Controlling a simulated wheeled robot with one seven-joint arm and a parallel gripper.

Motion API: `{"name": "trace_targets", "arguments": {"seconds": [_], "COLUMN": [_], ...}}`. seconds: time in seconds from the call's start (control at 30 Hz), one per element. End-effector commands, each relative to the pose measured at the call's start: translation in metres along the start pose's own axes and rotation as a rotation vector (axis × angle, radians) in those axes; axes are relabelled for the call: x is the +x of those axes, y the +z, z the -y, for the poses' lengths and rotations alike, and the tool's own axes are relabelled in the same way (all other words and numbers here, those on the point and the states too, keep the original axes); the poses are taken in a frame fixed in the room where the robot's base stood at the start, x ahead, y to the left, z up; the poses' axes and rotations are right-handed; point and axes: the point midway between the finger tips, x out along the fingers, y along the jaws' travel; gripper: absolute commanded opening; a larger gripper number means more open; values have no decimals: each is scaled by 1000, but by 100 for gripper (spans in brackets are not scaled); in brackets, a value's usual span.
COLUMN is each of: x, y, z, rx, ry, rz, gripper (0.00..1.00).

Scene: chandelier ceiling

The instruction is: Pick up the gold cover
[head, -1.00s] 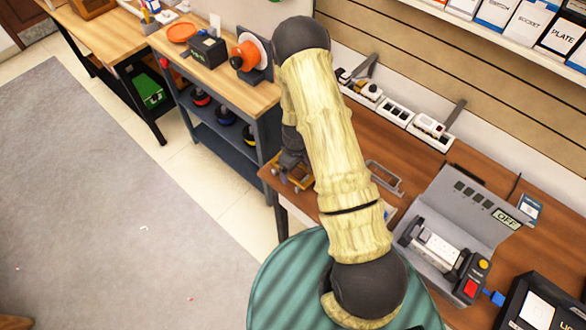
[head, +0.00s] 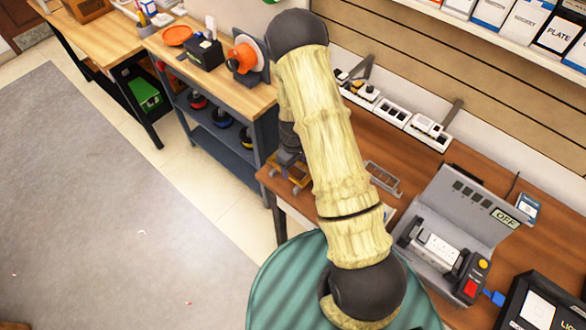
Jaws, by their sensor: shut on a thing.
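My gripper (head: 290,170) points down over the left end of the brown table, partly hidden behind my arm. It is shut on a small gold-brown piece, which looks to be the gold cover (head: 301,183). The piece shows low at the fingertips, near the table's left edge. It is small and partly covered, so its exact shape and whether it touches the tabletop cannot be told.
The brown table (head: 420,170) holds a grey metal frame (head: 383,179), white socket strips (head: 393,113) along the wall and a grey open-lidded device (head: 440,240). A blue-grey workbench (head: 232,98) stands left.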

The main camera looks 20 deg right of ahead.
Motion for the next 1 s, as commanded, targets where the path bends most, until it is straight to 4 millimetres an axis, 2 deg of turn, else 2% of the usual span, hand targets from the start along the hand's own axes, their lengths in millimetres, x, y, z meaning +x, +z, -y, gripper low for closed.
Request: {"name": "trace_targets", "arguments": {"seconds": [0.3, 0.43, 0.6, 1.0], "x": [-53, -69, -76, -77], "y": [-1, -1, 0, 0], "z": [0, 0, 0, 0], "rx": [-2, -2, 0, -1], "ry": [2, 2, -1, -1], "rz": [-3, -3, 0, 0], "gripper": [41, 41, 41, 41]}}
